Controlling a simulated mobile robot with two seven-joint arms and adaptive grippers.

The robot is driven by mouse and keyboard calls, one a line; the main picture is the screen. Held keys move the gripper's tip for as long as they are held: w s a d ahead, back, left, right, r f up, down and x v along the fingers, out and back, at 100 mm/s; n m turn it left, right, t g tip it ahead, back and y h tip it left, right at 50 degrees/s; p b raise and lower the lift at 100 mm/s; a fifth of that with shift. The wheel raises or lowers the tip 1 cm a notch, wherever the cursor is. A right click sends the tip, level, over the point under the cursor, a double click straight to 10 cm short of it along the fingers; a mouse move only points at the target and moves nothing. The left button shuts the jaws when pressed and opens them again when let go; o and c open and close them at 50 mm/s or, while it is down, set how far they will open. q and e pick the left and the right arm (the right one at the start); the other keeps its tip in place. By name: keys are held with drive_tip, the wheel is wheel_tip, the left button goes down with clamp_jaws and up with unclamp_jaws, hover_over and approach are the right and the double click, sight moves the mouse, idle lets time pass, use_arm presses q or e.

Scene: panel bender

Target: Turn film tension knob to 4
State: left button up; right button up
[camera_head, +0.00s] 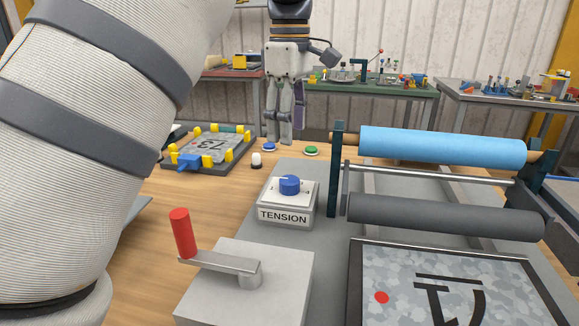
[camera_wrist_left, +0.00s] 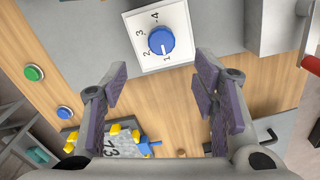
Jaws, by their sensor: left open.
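The film tension knob (camera_head: 290,184) is a blue knob on a white dial on top of a small box labelled TENSION (camera_head: 284,217). In the left wrist view the knob (camera_wrist_left: 160,41) has a white pointer mark facing the 1; the 3 and 4 also show on the dial plate (camera_wrist_left: 180,22). My left gripper (camera_head: 285,138) hangs beyond the box in the head view, apart from the knob. In the left wrist view its fingers (camera_wrist_left: 163,78) are spread and empty, with the knob lying ahead between their tips. My right gripper is not in view.
A crank with a red handle (camera_head: 182,233) stands in front of the box. A blue film roll (camera_head: 440,146) and dark roller (camera_head: 445,216) lie to the right. Green (camera_head: 311,151) and blue (camera_head: 269,147) buttons and a yellow-clamped plate (camera_head: 205,154) sit behind.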

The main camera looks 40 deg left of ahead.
sight(290, 179)
use_arm(q)
wheel_tip(290, 179, down, 10)
drive_tip(key=shift+s+d+f+p, duration=0.1)
drive_tip(key=shift+s+f+p, duration=0.05)
drive_tip(key=shift+f+p, duration=0.15)
drive_tip(key=shift+r, duration=0.1)
drive_tip(key=c, duration=1.2)
